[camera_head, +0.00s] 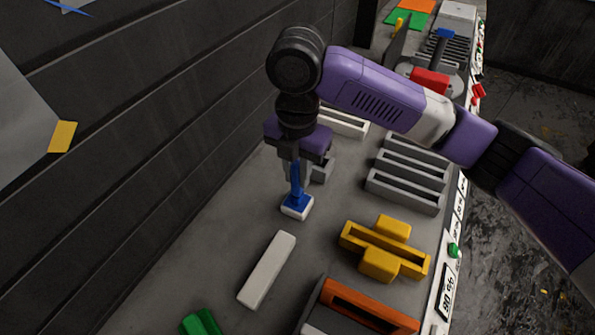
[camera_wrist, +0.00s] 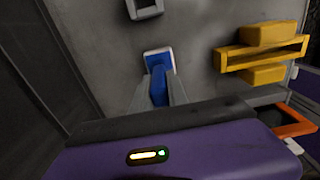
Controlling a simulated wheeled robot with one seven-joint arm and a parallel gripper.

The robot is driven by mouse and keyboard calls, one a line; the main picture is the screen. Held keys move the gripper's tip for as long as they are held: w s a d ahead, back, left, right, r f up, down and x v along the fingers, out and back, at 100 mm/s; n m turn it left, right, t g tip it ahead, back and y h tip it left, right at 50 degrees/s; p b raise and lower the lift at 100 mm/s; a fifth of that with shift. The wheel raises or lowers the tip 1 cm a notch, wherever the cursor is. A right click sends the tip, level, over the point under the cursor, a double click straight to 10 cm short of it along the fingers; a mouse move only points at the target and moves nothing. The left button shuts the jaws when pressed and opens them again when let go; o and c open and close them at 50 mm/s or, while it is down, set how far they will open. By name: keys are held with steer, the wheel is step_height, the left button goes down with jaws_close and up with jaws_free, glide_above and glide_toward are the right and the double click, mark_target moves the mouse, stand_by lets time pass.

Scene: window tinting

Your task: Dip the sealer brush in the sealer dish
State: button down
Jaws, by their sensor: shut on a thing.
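The sealer brush (camera_head: 295,180), with a blue handle, hangs upright in my gripper (camera_head: 291,157). Its blue lower block has a pale square part (camera_head: 297,211) under it. I cannot tell whether that square is the brush's pad or a separate dish, or whether it touches the bench. In the wrist view, the blue handle (camera_wrist: 158,88) sits between the fingers (camera_wrist: 158,100), which are shut on it. A small grey open box (camera_head: 321,167), possibly the sealer dish, is just beyond the brush, partly hidden by my gripper. It also shows at the top of the wrist view (camera_wrist: 145,9).
A white bar (camera_head: 267,269) lies nearer on the bench. A yellow holder (camera_head: 385,248), an orange-edged tray (camera_head: 368,306) and grey slotted racks (camera_head: 408,175) stand to the right. A dark wall (camera_head: 130,120) runs along the left.

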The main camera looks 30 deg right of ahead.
steer(key=shift+r+p, duration=2.9)
steer(key=shift+r, duration=0.55)
